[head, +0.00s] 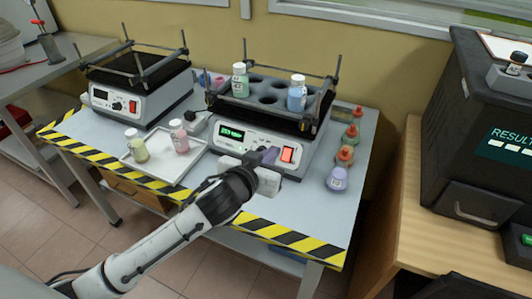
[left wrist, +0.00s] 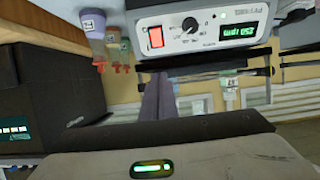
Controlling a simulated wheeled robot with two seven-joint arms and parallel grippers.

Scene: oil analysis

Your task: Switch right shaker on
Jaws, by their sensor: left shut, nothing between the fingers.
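The right shaker (head: 262,146) stands on the table. Its front panel carries a lit green display (head: 231,132) and a red rocker switch (head: 288,154), which looks bright. In the left wrist view the panel is upside down, with the red switch (left wrist: 156,38), a black knob (left wrist: 190,25) and the green display (left wrist: 237,30). My left gripper (head: 269,155) is shut and empty, in front of the panel, just left of the switch in the head view. Its fingertips (left wrist: 158,78) point towards the switch; contact is not clear. My right gripper is out of view.
The left shaker (head: 128,105) stands at the back left. A white tray (head: 160,173) with two bottles lies left of my arm. Several small flasks (head: 338,179) line the table's right side. A black box (head: 480,130) stands further right.

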